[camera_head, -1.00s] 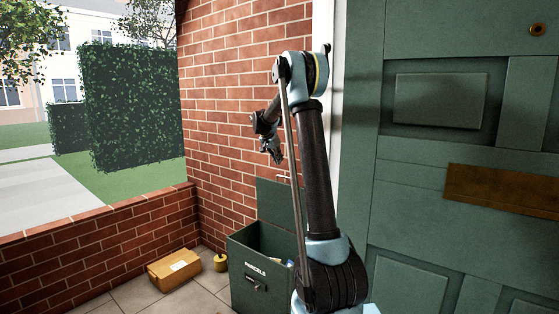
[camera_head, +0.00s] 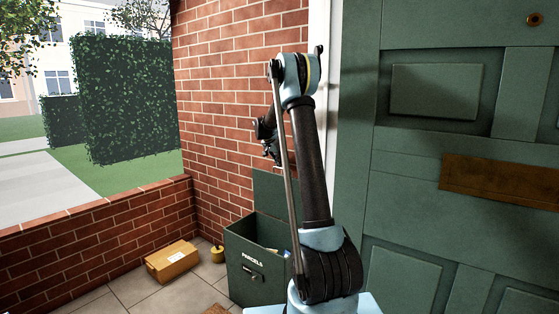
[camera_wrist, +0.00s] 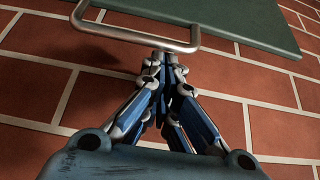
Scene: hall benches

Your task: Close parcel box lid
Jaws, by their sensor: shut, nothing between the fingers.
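The green parcel box (camera_head: 252,272), marked PARCELS, stands on the floor against the brick wall. Its lid (camera_head: 275,191) is open and stands upright at the back of the box. In the wrist view the lid (camera_wrist: 250,20) shows at the top as a green panel, with a metal handle (camera_wrist: 135,36) along its near edge. My gripper (camera_head: 273,158) is above the box, close to the top of the lid. In the wrist view my gripper (camera_wrist: 165,58) is shut and empty, its fingertips just below the handle; I cannot tell whether they touch it.
A cardboard parcel (camera_head: 172,261) lies on the tiles left of the box, with a small yellow object (camera_head: 217,254) between them. The brick wall (camera_head: 225,110) is close behind the lid. The green door (camera_head: 440,200) fills the right side.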

